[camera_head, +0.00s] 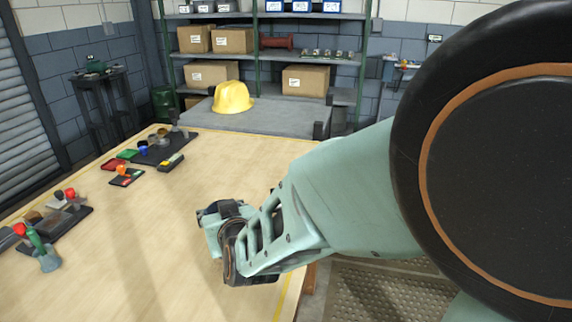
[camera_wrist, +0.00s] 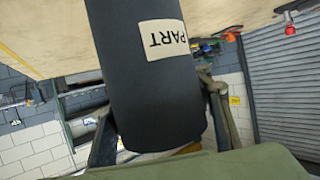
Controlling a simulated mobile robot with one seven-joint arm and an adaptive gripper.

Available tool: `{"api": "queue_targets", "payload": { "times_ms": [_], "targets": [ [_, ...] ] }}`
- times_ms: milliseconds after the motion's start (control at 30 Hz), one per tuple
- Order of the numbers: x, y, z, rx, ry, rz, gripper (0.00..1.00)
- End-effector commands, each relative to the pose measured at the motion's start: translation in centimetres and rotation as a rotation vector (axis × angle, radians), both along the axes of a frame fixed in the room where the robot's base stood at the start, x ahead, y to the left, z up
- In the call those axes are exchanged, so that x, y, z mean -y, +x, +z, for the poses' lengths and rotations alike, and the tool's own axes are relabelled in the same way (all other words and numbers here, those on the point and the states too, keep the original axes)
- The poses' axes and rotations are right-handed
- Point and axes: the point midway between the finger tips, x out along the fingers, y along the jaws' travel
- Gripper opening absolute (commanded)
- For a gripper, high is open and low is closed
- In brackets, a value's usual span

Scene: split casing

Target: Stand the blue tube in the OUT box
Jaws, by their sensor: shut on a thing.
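In the wrist view a dark blue-grey tube (camera_wrist: 150,90) fills the middle, with a pale label reading PART upside down. My gripper (camera_wrist: 162,130) has a finger on each side of the tube and is shut on it. One end of the tube is out of frame at the top. In the head view my gripper (camera_head: 220,228) is over the right part of the wooden table; the tube cannot be told apart there. I cannot make out a box marked OUT in either view.
The wooden table (camera_head: 165,225) is bare in its middle. Small trays and parts lie along its left side, with a cup of tools (camera_head: 48,260) at near left. A yellow helmet (camera_head: 232,97) sits on a grey surface behind. Shelves (camera_head: 345,60) with cardboard boxes stand at the back.

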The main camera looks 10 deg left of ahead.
Motion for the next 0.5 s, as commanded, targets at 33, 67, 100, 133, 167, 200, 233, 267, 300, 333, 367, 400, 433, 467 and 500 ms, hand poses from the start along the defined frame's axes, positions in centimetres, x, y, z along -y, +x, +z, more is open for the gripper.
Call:
{"api": "queue_targets", "payload": {
  "times_ms": [33,67,100,133,167,200,233,267,300,333,367,400,433,467,500],
  "targets": [
    [0.1,0.2,-0.3,0.0,0.0,-0.001,0.08],
    [0.1,0.3,-0.5,0.0,0.0,-0.002,0.08],
    [0.1,0.5,-0.8,-0.001,0.001,-0.003,0.08],
    [0.2,0.7,-1.1,0.0,0.0,-0.002,0.08],
    [0.2,0.9,-1.4,0.0,0.0,-0.002,0.08],
    [0.1,0.8,-2.1,-0.001,-0.001,0.0,0.08],
    [0.1,0.8,-2.5,-0.001,-0.001,0.0,0.08],
    [0.1,0.8,-2.9,0.0,0.0,0.0,0.08],
    [0.2,0.8,-3.4,0.0,0.0,-0.001,0.08],
    [0.2,0.8,-3.7,0.001,0.001,-0.001,0.08],
    [0.2,0.8,-3.9,0.001,0.001,-0.001,0.08],
    [0.2,0.8,-4.0,0.001,0.001,-0.001,0.08],
    [0.2,0.8,-4.1,0.001,0.001,-0.001,0.08],
    [0.2,0.8,-4.0,0.0,0.002,-0.002,0.08],
    [0.2,0.8,-3.9,0.0,0.002,-0.002,0.08]
  ]
}}
